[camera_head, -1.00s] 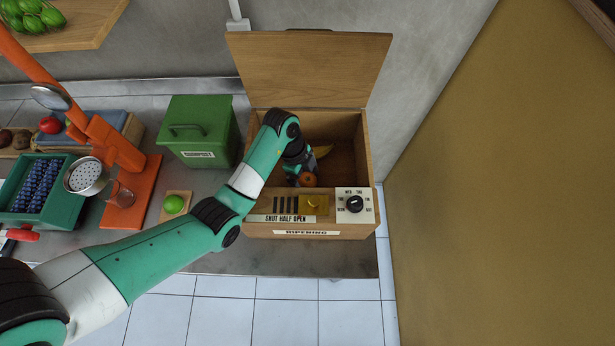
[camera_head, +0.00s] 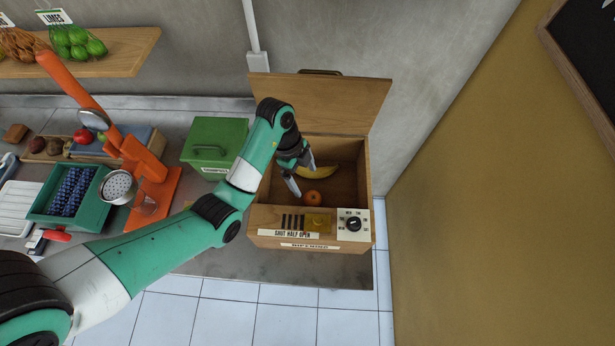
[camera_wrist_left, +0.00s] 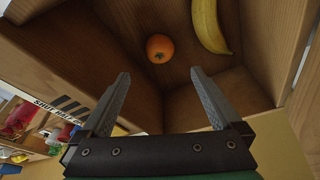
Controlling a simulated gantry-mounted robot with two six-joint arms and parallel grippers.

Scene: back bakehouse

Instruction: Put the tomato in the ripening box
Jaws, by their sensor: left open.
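The wooden ripening box (camera_head: 262,218) stands with its lid (camera_head: 325,102) raised. Inside on its floor lies a round orange-red fruit (camera_head: 312,197), seemingly the tomato; it also shows in the left wrist view (camera_wrist_left: 160,48) with a small dark stalk mark. A banana (camera_head: 318,173) lies behind it, also in the left wrist view (camera_wrist_left: 207,24). My left gripper (camera_head: 302,184) reaches into the box opening. Its fingers are open and empty in the left wrist view (camera_wrist_left: 160,75), with the fruit beyond the tips. My right gripper is not in view.
The box front has a slider panel labelled "SHUT HALF OPEN" (camera_head: 290,234) and a dial (camera_head: 353,224). Left of the box stand a green bin (camera_head: 214,140), an orange stand (camera_head: 160,190) and a teal crate (camera_head: 92,208). A red fruit (camera_head: 82,136) lies far left. A wall rises at right.

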